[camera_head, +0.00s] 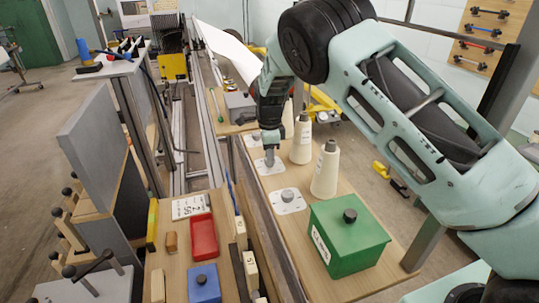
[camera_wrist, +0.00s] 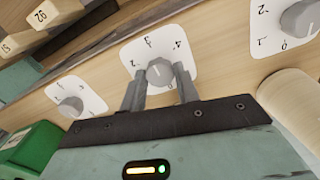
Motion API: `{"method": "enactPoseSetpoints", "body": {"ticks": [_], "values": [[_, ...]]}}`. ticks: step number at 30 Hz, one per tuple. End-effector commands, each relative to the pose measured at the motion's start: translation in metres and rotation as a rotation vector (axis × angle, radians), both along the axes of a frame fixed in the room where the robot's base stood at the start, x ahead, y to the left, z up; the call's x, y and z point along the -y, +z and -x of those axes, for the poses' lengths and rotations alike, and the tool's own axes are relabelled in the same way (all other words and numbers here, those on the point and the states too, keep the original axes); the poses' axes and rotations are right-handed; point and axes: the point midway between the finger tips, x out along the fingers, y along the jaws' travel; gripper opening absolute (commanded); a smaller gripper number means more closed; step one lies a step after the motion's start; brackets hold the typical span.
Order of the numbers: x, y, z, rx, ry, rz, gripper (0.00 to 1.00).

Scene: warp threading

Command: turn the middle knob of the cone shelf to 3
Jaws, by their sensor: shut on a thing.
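The cone shelf (camera_head: 345,190) is a wooden board carrying white dial plates with grey knobs. My gripper (camera_wrist: 158,92) is over the middle dial plate, its two fingers on either side of the middle knob (camera_wrist: 160,72), closed on it. The dial plate (camera_wrist: 136,52) shows 3 near the top and 4 to its right. A pale mark on the knob faces up toward the numbers; its exact setting is hard to read. In the head view my gripper (camera_head: 270,150) points down onto the middle plate (camera_head: 260,167). Another knob (camera_head: 287,195) sits nearer, and a further plate (camera_head: 252,140) lies beyond.
White cones (camera_head: 325,172) stand on the shelf just right of the dials. A green box (camera_head: 345,245) with a dark knob stands at the near end. A red tray (camera_head: 203,238) and a blue box (camera_head: 203,285) lie on the board to the left.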

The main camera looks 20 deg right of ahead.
Motion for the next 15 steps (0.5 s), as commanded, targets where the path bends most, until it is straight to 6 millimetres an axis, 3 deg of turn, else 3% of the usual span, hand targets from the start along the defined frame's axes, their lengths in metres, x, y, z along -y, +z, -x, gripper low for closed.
{"method": "enactPoseSetpoints", "body": {"ticks": [12, 13, 15], "values": [[0.0001, 0.0015, -0.0012, 0.004, -0.006, 0.000, 0.08], [0.0001, 0.0015, -0.0012, 0.004, -0.006, 0.000, 0.37], [0.0001, 0.0013, -0.0010, 0.003, -0.006, 0.000, 0.53]]}}
